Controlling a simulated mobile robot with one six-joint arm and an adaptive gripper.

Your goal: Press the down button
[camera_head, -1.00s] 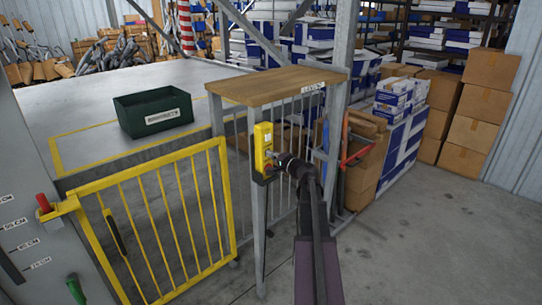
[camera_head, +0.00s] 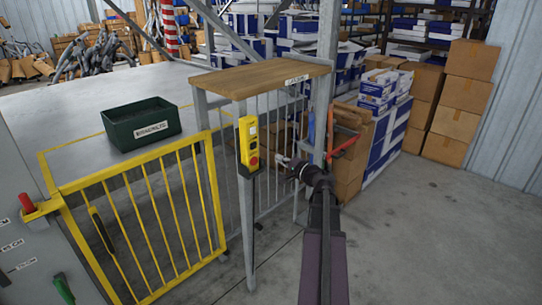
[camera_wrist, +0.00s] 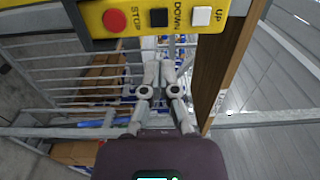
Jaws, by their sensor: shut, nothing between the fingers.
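The yellow control box (camera_head: 243,150) hangs on the grey post under the wooden top. In the wrist view the yellow box (camera_wrist: 90,22) shows a red STOP button (camera_wrist: 115,20), a black DOWN button (camera_wrist: 158,17) and a white UP button (camera_wrist: 201,16). My gripper (camera_head: 282,159) is to the right of the box in the head view, apart from it. In the wrist view my gripper's closed fingertips (camera_wrist: 158,64) point toward the DOWN button, with a gap between. The fingers hold nothing.
A wooden shelf top (camera_head: 262,77) sits above the box. A yellow gate (camera_head: 140,215) stands to the left, with a green crate (camera_head: 142,124) on the platform behind. Cardboard boxes (camera_head: 458,104) stand at the right. The floor at right is clear.

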